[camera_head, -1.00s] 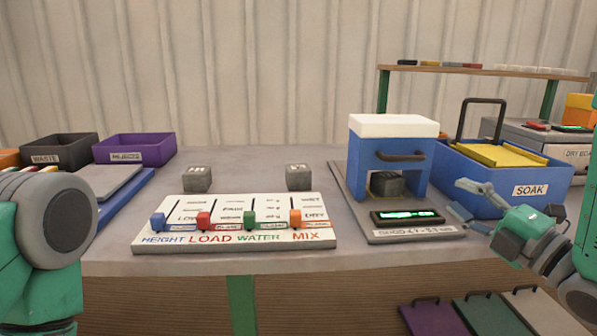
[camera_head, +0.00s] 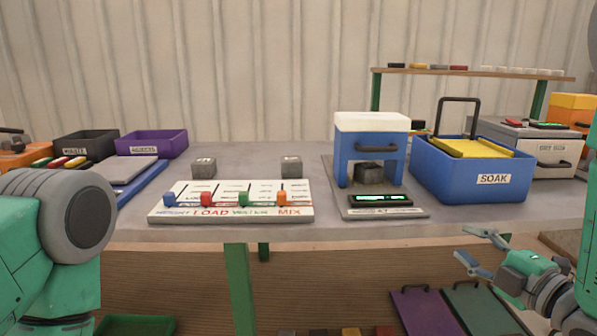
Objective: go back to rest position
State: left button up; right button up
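My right gripper (camera_head: 477,250) is at the lower right, in front of the table edge below the blue SOAK bin (camera_head: 430,188). Its fingers are spread apart with nothing between them. My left arm comes in at the lower left, and its gripper is out of view. The blue press (camera_head: 371,140) with a white top stands on a grey base right of centre. A grey block (camera_head: 369,172) sits under it. Two more grey blocks (camera_head: 204,167) and (camera_head: 291,166) rest on the table behind the slider board (camera_head: 231,215).
The black WASTE bin (camera_head: 87,148) and purple REJECTS bin (camera_head: 152,143) stand at the back left. A grey DRY BOX (camera_head: 541,151) stands at the right, under a wooden shelf (camera_head: 470,71). Coloured panels with handles (camera_head: 424,310) are below the table. The table's front edge is clear.

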jog(key=s+f+m+g+h+p, duration=0.15)
jog(key=s+f+m+g, duration=0.35)
jog(key=f, duration=0.6)
jog(key=s+f+m+g+h+p, duration=0.1)
jog(key=s+f+m+g+h, duration=0.2)
jog(key=s+f+m, duration=0.6)
jog(key=s+a+f+m+g+p, duration=0.1)
jog(key=s+f+g, duration=0.3)
jog(key=s, duration=0.5)
jog(key=s+a+f+m+g+h+p, duration=0.1)
jog(key=s+f+m+g, duration=0.2)
jog(key=s+f, duration=0.3)
jog(key=s, duration=0.3)
jog(key=shift+m+g, duration=0.4)
jog(key=shift+w, duration=0.1)
